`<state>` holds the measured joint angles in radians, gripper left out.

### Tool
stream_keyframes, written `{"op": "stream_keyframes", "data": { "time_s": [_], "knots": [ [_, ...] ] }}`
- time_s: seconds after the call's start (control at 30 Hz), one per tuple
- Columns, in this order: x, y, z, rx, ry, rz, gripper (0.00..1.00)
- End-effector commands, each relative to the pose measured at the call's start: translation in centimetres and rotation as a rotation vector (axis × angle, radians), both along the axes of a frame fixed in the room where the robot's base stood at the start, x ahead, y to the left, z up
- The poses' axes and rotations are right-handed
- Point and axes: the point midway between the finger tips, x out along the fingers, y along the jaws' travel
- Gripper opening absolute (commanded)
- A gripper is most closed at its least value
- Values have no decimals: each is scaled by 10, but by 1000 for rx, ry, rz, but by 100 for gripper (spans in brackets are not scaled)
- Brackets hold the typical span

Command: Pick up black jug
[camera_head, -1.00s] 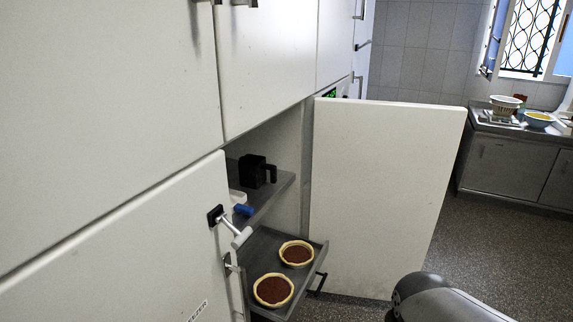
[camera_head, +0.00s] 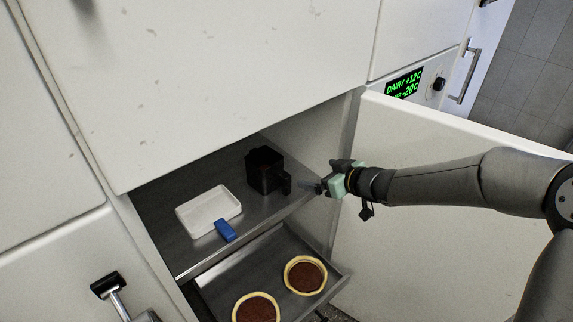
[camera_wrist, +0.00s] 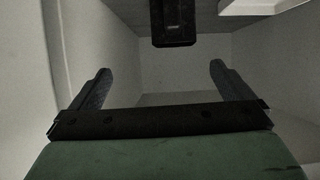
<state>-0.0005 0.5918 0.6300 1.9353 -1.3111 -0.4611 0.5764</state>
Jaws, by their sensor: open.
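The black jug (camera_head: 263,171) stands upright on the upper metal shelf inside the open cabinet, with its handle (camera_head: 286,184) on the right side. In the wrist view, a dark block-like part that looks like the jug (camera_wrist: 173,22) shows at the top centre, beyond the fingers. My gripper (camera_head: 308,186) is just right of the jug's handle at the shelf's right side. In the wrist view my gripper (camera_wrist: 158,80) has its fingers spread wide with nothing between them. I cannot tell whether a fingertip touches the handle.
A white tray (camera_head: 209,211) and a blue object (camera_head: 226,230) are left of the jug on the shelf (camera_head: 178,250). A lower tray (camera_head: 240,272) holds two tarts (camera_head: 305,275). The open door (camera_head: 400,240) stands right, behind my arm. The cabinet front overhangs the shelf.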

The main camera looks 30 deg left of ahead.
Motion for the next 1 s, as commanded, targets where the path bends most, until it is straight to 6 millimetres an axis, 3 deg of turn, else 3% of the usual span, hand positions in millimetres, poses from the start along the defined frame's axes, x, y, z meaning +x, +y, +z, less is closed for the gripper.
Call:
{"op": "stream_keyframes", "data": {
  "time_s": [0.17, 0.6, 1.0],
  "knots": [
    [-8, 30, 1, 63, 11, 75, 100],
    [9, 110, -34, 58, 10, 72, 100],
    [14, 145, -49, 57, 10, 71, 100]
  ]
}}
